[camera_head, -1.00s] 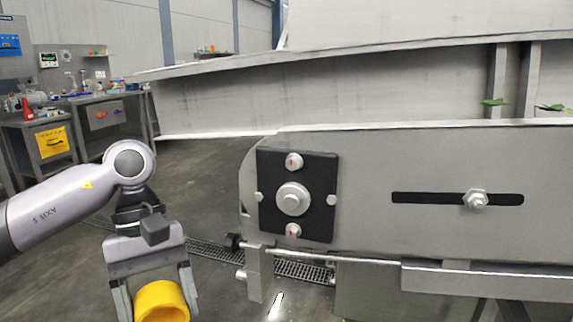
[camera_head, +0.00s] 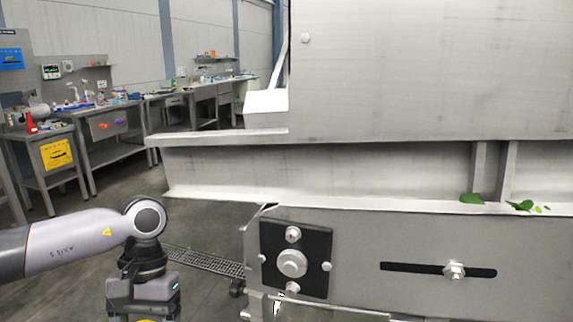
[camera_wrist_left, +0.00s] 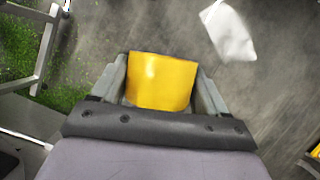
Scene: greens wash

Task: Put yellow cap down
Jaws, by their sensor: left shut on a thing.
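The yellow cap (camera_wrist_left: 161,82) is between the two fingers of my left gripper (camera_wrist_left: 162,80) in the left wrist view. The fingers are shut on its sides and hold it above the grey floor. In the head view my left gripper (camera_head: 145,318) is at the bottom edge, and only a sliver of yellow shows there. The rest of the cap is cut off by the frame. My right gripper is in neither view.
A large grey metal machine (camera_head: 400,235) with a black bearing plate (camera_head: 296,258) fills the right side. Workbenches (camera_head: 105,130) stand at the back left. A floor grating (camera_head: 205,262) runs behind my left arm. The wrist view shows a white piece (camera_wrist_left: 229,30) and green bits (camera_wrist_left: 70,98) on the floor.

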